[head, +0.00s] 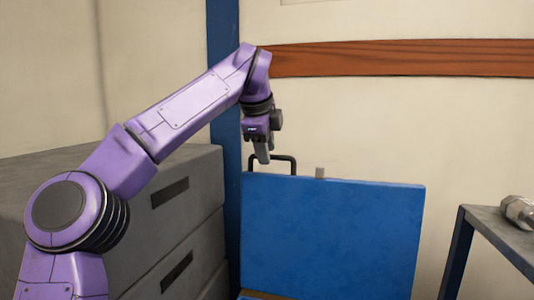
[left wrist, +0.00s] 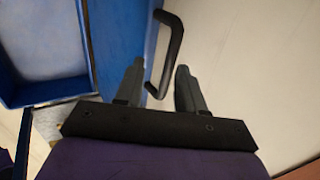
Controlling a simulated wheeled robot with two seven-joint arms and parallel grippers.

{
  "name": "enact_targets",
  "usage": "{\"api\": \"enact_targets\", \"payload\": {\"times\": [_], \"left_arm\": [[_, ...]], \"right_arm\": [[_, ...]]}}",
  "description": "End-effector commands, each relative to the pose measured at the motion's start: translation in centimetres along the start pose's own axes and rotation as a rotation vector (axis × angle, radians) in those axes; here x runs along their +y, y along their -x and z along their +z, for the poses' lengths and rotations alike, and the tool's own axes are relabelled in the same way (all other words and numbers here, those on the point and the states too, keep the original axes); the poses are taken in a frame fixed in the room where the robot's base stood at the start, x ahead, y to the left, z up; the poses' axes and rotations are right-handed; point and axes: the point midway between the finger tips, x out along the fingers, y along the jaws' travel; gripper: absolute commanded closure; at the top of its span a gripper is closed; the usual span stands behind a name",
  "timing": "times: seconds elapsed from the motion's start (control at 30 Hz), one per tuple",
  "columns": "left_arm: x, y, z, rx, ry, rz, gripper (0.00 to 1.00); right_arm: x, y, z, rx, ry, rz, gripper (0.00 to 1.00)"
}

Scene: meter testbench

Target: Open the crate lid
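The blue crate lid (head: 330,240) stands raised, its broad face towards me in the head view. A black bar handle (head: 285,160) sticks up at its top left edge; the handle also shows in the left wrist view (left wrist: 171,45). My left gripper (head: 263,155) is just above and at the left end of the handle. In the left wrist view its fingers (left wrist: 158,65) are apart, with the handle's near end between them and no clear grip. The open blue crate body (left wrist: 40,45) shows at the left there. My right gripper is not in view.
A grey drawer cabinet (head: 180,200) stands at the left, beside a blue post (head: 224,100). A grey table (head: 500,235) with a metal fitting (head: 519,211) is at the right. A wall with a wooden rail (head: 400,58) is behind the lid.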

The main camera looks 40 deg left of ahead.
Motion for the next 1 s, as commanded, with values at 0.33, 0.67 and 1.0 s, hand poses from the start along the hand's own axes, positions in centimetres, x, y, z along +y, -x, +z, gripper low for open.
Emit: {"api": "enact_targets", "payload": {"times": [0.33, 0.67, 1.0], "left_arm": [[0.2, 0.1, -0.2, 0.000, -0.002, 0.010, 0.60], [0.2, 7.7, 0.1, 0.000, 0.002, 0.003, 0.60], [0.3, 10.7, 0.3, 0.001, 0.001, 0.005, 0.60]], "right_arm": [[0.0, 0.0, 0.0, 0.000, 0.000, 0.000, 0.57], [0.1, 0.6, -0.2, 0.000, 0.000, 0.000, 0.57], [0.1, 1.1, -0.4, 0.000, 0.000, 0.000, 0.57]]}}
